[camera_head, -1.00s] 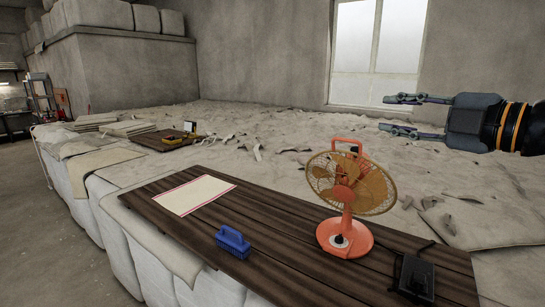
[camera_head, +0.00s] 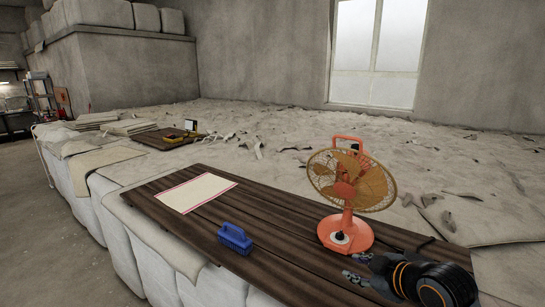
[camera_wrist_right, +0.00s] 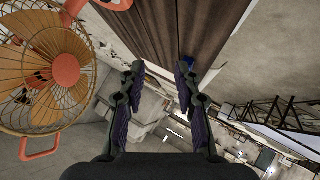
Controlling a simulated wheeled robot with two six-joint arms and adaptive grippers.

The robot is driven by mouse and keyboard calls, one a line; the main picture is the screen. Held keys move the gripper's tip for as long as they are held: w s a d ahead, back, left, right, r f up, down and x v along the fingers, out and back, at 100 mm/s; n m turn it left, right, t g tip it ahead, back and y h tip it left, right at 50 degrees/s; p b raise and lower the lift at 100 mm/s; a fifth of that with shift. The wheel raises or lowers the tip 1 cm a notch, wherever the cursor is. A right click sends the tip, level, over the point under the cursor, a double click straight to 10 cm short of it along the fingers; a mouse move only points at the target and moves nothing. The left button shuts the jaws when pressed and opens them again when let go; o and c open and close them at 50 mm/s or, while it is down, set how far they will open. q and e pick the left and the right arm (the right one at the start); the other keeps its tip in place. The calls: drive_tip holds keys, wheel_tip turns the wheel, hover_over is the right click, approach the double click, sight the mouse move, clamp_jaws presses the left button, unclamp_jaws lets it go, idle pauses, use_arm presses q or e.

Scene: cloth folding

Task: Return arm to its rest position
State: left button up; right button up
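My right gripper (camera_head: 357,266) is low at the front right of the dark plank board (camera_head: 180,222), just in front of the orange fan's base, with its fingers pointing left. In the right wrist view its two fingers (camera_wrist_right: 160,75) stand apart with nothing between them. The cream cloth with red edge stripes (camera_head: 195,193) lies flat on the left part of the board, away from the gripper. I cannot tell whether it is folded. My left gripper is not in view.
An orange fan (camera_head: 345,237) stands on the board beside the right gripper and shows close at left in the wrist view (camera_wrist_right: 65,70). The board between cloth and fan is clear.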

drive_tip(key=s+d+f+m+g+h, duration=0.25)
drive_tip(key=s+f+m, duration=0.25)
drive_tip(key=s+f, duration=0.55)
drive_tip(key=s+d+f+m+g+h, duration=0.15)
drive_tip(key=s+f+m+g, duration=0.3)
drive_tip(key=s+f, duration=0.6)
wheel_tip(320, 180, down, 34)
drive_tip(key=s+d+m+b, duration=0.1)
drive_tip(key=s+d+b, duration=0.15)
drive_tip(key=b, duration=0.45)
use_arm(q)
wheel_tip(320, 180, down, 13)
drive_tip(key=b, duration=0.6)
drive_tip(key=shift+w, duration=0.4)
use_arm(e)
drive_tip(key=s+d+f+g, duration=0.1)
drive_tip(key=s+f, duration=1.8)
drive_tip(key=f, duration=0.3)
drive_tip(key=shift+f+g+h, duration=0.25)
drive_tip(key=shift+g+h, duration=0.05)
drive_tip(key=shift+g, duration=0.1)
drive_tip(key=shift+m, duration=0.25)
